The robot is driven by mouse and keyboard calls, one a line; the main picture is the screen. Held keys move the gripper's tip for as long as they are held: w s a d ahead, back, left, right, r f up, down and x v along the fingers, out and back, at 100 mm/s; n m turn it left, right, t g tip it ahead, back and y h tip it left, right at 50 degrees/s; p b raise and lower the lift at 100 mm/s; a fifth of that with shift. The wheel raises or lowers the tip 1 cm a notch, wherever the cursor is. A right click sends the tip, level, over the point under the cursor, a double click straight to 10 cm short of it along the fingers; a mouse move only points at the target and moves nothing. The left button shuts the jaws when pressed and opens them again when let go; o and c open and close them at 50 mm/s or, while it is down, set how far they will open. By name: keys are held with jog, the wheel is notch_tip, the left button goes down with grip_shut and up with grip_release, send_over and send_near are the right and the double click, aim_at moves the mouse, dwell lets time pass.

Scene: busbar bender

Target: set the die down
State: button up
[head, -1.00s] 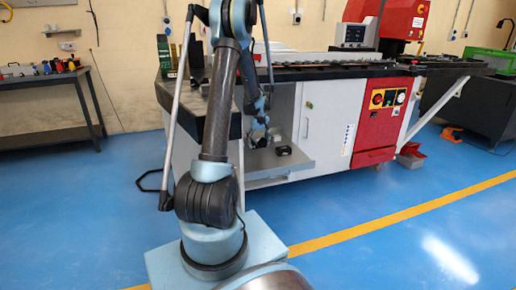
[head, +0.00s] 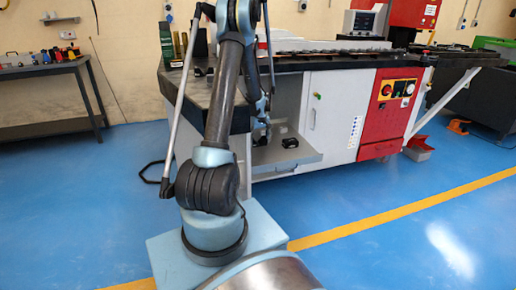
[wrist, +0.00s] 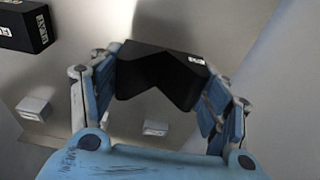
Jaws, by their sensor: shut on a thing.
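My gripper (wrist: 163,78) is shut on a black die (wrist: 160,70) with a V-shaped notch, shown in the wrist view. The die sits between the two blue fingers, with a small white label at its upper right. In the head view my gripper (head: 262,138) is low at the open bay of the machine, over its grey shelf (head: 300,157).
A second black block (head: 290,143) lies on the shelf, right of my gripper; a labelled black block (wrist: 25,25) shows at upper left in the wrist view. The white cabinet door (head: 328,115) stands right of the bay. The dark worktop (head: 290,65) is above.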

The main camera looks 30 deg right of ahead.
aim_at(259, 144)
jog(key=shift+f, duration=2.05)
jog(key=o, duration=1.9)
jog(key=r, duration=0.4)
jog(key=s+r, duration=0.1)
jog(key=r, duration=0.7)
jog(key=shift+s+a, duration=0.2)
jog(key=shift+s, duration=0.2)
